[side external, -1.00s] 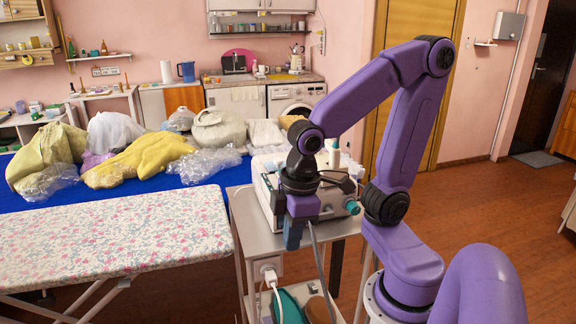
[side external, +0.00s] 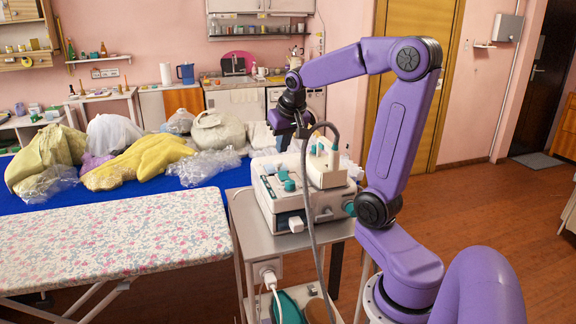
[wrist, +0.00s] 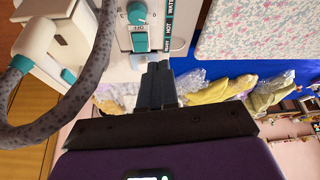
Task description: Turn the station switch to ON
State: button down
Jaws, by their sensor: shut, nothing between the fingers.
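The station is a white box (side external: 268,200) with teal knobs, standing on a grey cart. Its front panel (wrist: 124,42) shows in the wrist view with two teal controls: a round knob (wrist: 137,13) at the top edge and a blocky switch knob (wrist: 140,42) below it.
A grey hose (side external: 307,200) rises from the station beside a white handheld iron (side external: 325,168). A floral ironing board (side external: 110,235) is at left. Behind it, a blue table (side external: 205,180) holds bagged and folded garments. A white plug (side external: 270,278) is on the cart.

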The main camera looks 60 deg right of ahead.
jog(key=m+h, duration=0.1)
jog(key=m, duration=0.1)
send_near(284, 176)
jog(key=w+d+f, duration=0.1)
jog(key=d+f, duration=0.2)
jog(key=w+d+f, duration=0.1)
jog(key=f, duration=0.1)
jog(key=shift+w+d, duration=0.25)
jog(key=shift+w, duration=0.05)
jog(key=shift+f, duration=0.1)
dwell(0.4)
